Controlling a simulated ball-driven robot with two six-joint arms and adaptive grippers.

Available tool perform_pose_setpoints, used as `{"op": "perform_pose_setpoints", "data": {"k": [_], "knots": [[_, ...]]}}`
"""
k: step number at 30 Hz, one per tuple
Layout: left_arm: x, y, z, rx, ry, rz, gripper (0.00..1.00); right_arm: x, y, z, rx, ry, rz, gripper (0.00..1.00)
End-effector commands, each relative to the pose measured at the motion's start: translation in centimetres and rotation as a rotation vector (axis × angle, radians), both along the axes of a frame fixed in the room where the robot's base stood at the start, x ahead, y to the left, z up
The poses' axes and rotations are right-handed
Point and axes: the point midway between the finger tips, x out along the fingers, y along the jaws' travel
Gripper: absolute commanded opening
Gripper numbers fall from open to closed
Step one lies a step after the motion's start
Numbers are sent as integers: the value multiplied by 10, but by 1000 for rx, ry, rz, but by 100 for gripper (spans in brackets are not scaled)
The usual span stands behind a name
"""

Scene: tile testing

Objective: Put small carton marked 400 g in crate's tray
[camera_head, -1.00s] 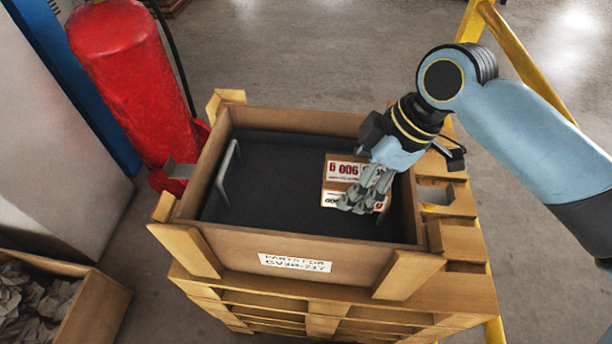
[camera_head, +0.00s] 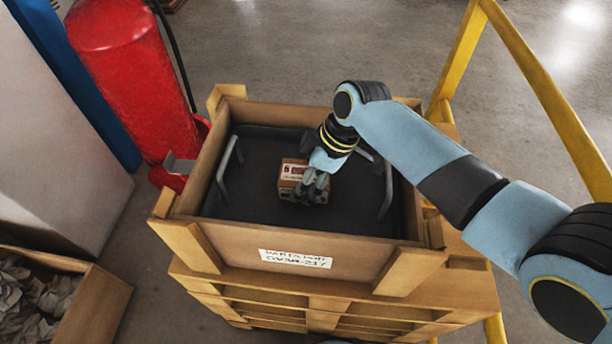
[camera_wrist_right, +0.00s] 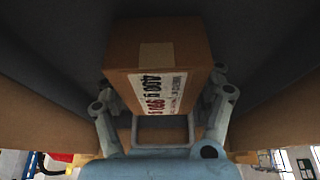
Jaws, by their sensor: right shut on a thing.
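A small brown carton (camera_head: 291,172) with a white label in red and black print is in my right gripper (camera_head: 316,187). In the head view it is over the middle of the dark tray (camera_head: 255,210) inside the wooden crate (camera_head: 225,233). I cannot tell whether it touches the tray floor. In the right wrist view the carton (camera_wrist_right: 160,45) sits between the two fingers of my right gripper (camera_wrist_right: 163,120). Its label there ends in "00 g"; the first digit is hard to read. My left gripper is out of view.
The tray has grey upright handles at its left (camera_head: 228,165) and right (camera_head: 386,190). The crate stands on stacked pallets (camera_head: 330,318). A red fire extinguisher (camera_head: 130,80) is at the left, a yellow rail (camera_head: 540,90) at the right, and a box of crumpled paper (camera_head: 75,310) at lower left.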

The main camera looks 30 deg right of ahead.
Motion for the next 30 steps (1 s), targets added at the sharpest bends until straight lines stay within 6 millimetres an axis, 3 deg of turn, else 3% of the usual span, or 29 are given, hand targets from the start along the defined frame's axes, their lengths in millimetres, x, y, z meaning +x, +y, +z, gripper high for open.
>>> {"op": "perform_pose_setpoints", "data": {"k": [7, 8, 13, 23, 30], "knots": [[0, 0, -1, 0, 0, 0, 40, 1, 0, -1, 1, -2, 0, 18], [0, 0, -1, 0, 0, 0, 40, 0, 0, -1, 1, -1, 0, 72], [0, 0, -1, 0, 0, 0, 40, 0, 0, -1, 1, -1, 0, 94], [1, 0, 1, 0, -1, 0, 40, 0, 0, 2, 1, -1, 0, 96], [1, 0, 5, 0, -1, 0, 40, -9, -13, 38, -1, -3, 1, 96]]}}
